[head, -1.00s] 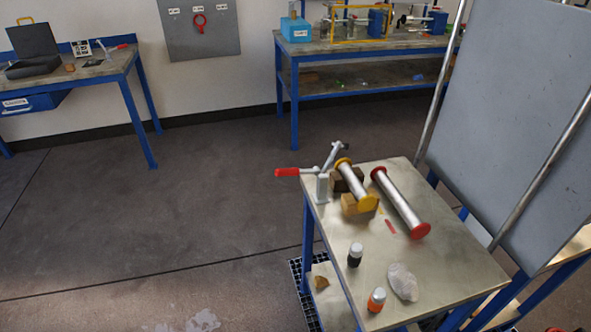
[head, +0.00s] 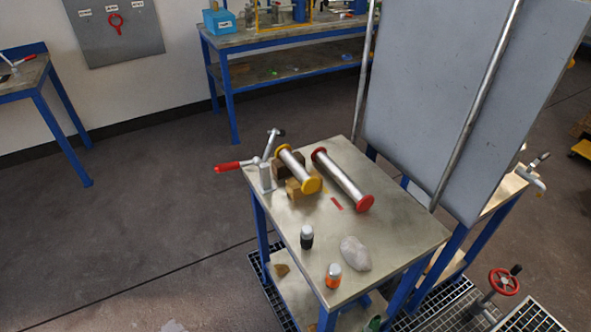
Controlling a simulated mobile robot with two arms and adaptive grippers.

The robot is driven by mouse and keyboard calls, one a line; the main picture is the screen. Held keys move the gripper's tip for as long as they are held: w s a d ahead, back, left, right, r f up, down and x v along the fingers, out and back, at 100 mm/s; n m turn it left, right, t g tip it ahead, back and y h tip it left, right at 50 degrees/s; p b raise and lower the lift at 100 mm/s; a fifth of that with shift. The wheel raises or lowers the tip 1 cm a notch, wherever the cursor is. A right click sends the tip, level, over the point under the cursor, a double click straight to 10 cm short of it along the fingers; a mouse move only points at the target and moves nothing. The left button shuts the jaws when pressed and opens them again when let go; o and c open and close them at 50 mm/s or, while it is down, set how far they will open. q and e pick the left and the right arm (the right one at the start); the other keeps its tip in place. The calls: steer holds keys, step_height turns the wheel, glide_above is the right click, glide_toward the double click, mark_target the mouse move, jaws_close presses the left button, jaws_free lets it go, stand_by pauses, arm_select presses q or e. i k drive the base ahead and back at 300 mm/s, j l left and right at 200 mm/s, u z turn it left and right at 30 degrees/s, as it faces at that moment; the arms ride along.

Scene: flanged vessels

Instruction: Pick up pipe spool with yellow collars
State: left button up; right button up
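The pipe spool with yellow collars (head: 297,168) is a short silver pipe with a yellow flange at each end. In the head view it lies on wooden blocks (head: 293,189) near the back left of a metal-topped table (head: 392,230). A longer pipe spool with red collars (head: 342,179) lies to its right, roughly parallel and apart from it. Neither of my grippers shows in the head view.
A clamp with a red handle (head: 240,165) stands at the table's left edge, close to the spool. A large grey panel (head: 450,100) stands behind right. Floor at left is clear.

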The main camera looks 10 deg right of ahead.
mark_target(296, 168)
steer(key=i+j+u, duration=0.1)
steer(key=i+j, duration=0.2)
steer(key=j, duration=0.2)
steer(key=i+j+u, duration=0.1)
steer(key=i+j, duration=0.2)
steer(key=j, duration=0.2)
steer(key=i+j+u, duration=0.1)
steer(key=i+j, duration=0.25)
steer(key=j, duration=0.15)
steer(key=i+j, duration=0.15)
steer(key=i, duration=0.35)
steer(key=i+j, duration=0.1)
steer(key=i, duration=0.35)
steer(key=i+j, duration=0.15)
steer(key=i, duration=0.35)
steer(key=i+j, duration=0.1)
steer(key=i, duration=0.4)
steer(key=i+l+z, duration=0.15)
steer(key=z, duration=0.25)
steer(key=i+z, duration=0.6)
steer(key=z, duration=0.25)
steer(key=i+j+z, duration=0.15)
steer(key=z, duration=0.25)
steer(key=i+j+z, duration=0.2)
steer(key=z, duration=0.2)
steer(key=i+j, duration=0.05)
steer(key=i, duration=0.05)
